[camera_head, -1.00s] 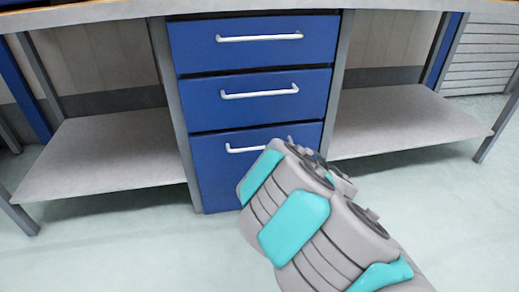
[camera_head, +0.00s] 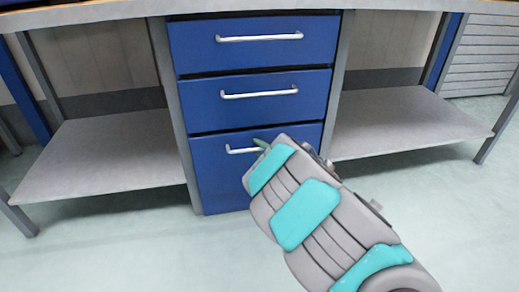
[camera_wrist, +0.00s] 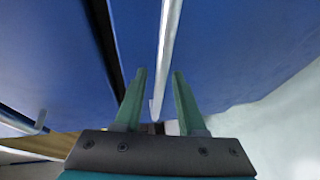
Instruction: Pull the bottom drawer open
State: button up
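The bottom drawer (camera_head: 217,172) is blue and looks shut, flush in the cabinet under the bench. Its white bar handle (camera_head: 240,150) shows at its left part; my arm covers the right part. In the wrist view the handle (camera_wrist: 167,55) runs up the picture. My gripper (camera_wrist: 158,95) has two green fingers spread apart, with the handle between their tips in that view. Whether the fingers touch the handle, or how far short they are, I cannot tell. In the head view only a green fingertip of the gripper (camera_head: 260,144) shows beside the handle.
Two more blue drawers, the middle (camera_head: 255,98) and the top (camera_head: 255,42), are above and shut. Grey shelves stand at the left (camera_head: 105,155) and right (camera_head: 405,122) of the cabinet. The pale floor (camera_head: 150,250) in front is clear.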

grip_shut()
dwell(1.2)
